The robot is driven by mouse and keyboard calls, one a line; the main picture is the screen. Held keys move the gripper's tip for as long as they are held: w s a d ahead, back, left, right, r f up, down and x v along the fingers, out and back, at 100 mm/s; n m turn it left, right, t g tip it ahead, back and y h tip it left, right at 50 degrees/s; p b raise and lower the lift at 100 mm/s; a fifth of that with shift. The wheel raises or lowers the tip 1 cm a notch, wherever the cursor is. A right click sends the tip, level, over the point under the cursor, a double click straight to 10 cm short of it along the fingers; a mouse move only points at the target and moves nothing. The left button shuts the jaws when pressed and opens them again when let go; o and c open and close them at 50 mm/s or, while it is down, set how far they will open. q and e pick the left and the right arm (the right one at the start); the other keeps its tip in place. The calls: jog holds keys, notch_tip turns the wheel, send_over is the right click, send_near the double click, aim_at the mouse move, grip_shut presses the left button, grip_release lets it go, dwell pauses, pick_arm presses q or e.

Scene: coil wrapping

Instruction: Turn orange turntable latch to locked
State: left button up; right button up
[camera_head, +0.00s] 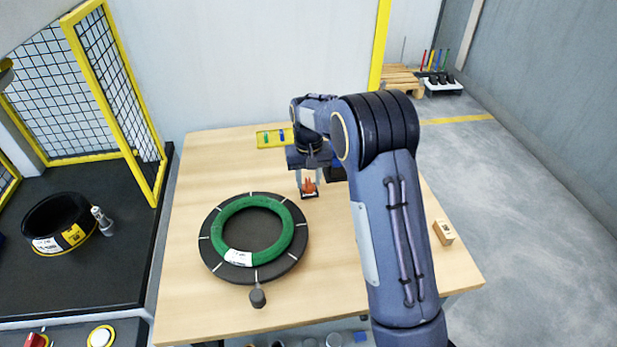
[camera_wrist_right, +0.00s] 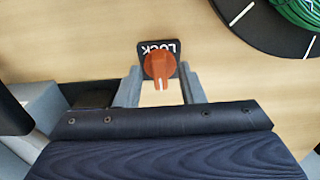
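The orange latch (camera_head: 308,186) is on the table behind the turntable and to its right. In the right wrist view, the latch (camera_wrist_right: 158,66) sits on a black plate (camera_wrist_right: 143,46) lettered LOCK. Its white-marked end points toward my gripper, away from the lettering. My right gripper (camera_head: 309,180) is over the latch. In the wrist view, its fingers (camera_wrist_right: 160,88) are apart, one on each side of the latch, with small gaps showing. The dark turntable (camera_head: 212,223) bears a green coil (camera_head: 228,212) with a white label. My left gripper is not in view.
A yellow tray (camera_head: 268,144) with small coloured items lies at the back of the table. A small wooden block (camera_head: 444,232) is at the right edge. A black coil (camera_head: 58,222) sits on the dark bench at left, by a yellow-framed mesh guard (camera_head: 106,92).

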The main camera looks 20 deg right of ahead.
grip_shut()
jog(key=shift+m, duration=0.3)
jog(key=m+p, duration=0.1)
jog(key=m, duration=0.2)
jog(key=shift+r, duration=0.1)
jog(key=m+p, duration=0.1)
jog(key=m, duration=0.4)
jog(key=m+p, duration=0.1)
jog(key=m, duration=0.4)
jog(key=shift+p, duration=0.35)
jog(key=m+p, duration=0.1)
jog(key=m, duration=0.3)
jog(key=shift+m, duration=0.3)
